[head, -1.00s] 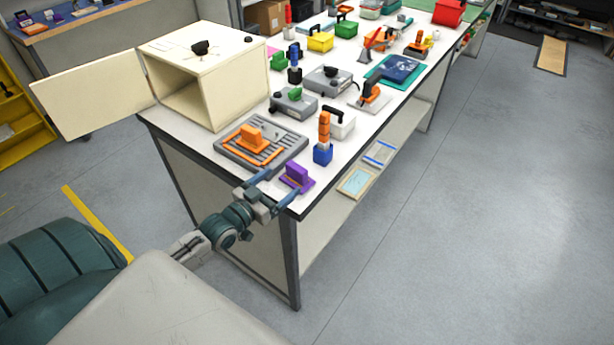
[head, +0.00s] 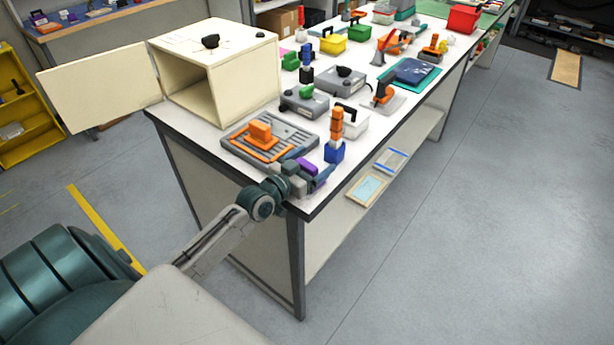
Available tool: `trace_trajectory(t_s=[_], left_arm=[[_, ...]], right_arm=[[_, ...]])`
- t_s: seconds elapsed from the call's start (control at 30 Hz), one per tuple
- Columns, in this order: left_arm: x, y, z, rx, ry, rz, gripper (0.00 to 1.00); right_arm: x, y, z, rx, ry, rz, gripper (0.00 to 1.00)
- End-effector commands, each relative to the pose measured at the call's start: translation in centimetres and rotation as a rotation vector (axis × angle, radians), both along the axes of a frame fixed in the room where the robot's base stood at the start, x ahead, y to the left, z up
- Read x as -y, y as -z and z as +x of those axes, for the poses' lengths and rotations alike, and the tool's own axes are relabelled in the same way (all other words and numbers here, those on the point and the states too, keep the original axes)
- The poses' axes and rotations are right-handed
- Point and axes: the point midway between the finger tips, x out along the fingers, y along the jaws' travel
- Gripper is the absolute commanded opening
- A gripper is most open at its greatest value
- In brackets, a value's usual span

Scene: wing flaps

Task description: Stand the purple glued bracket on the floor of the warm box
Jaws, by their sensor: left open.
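The purple glued bracket (head: 307,167) is on the near corner of the white table, partly hidden by my left gripper. My left gripper (head: 313,170) is open, with its fingers at the bracket, one on each side as far as I can see. Whether they touch it I cannot tell. The warm box (head: 232,87) is a cream box at the table's left end. Its door (head: 100,85) is swung open to the left and its front faces me. The visible part of its inside looks empty. My right gripper is not in view.
A grey slotted tray (head: 293,134) with an orange handled piece (head: 260,133) lies between the bracket and the box. A blue-based orange post (head: 335,150) stands close behind the gripper. Grey boxes (head: 303,103) and other tools crowd the table farther back.

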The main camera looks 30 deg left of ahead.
Motion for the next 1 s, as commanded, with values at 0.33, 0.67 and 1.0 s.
trace_trajectory(t_s=[0.33, 0.67, 1.0], left_arm=[[0.0, 0.0, 0.0, -0.001, 0.0, 0.0, 0.52], [0.0, -0.1, 0.0, 0.0, 0.0, 0.0, 0.32], [0.0, -2.9, 0.0, 0.002, 0.001, 0.002, 0.32]], right_arm=[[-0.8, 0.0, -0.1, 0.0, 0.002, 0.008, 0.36], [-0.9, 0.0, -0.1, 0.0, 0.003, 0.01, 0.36], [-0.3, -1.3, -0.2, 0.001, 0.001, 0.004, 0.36]])
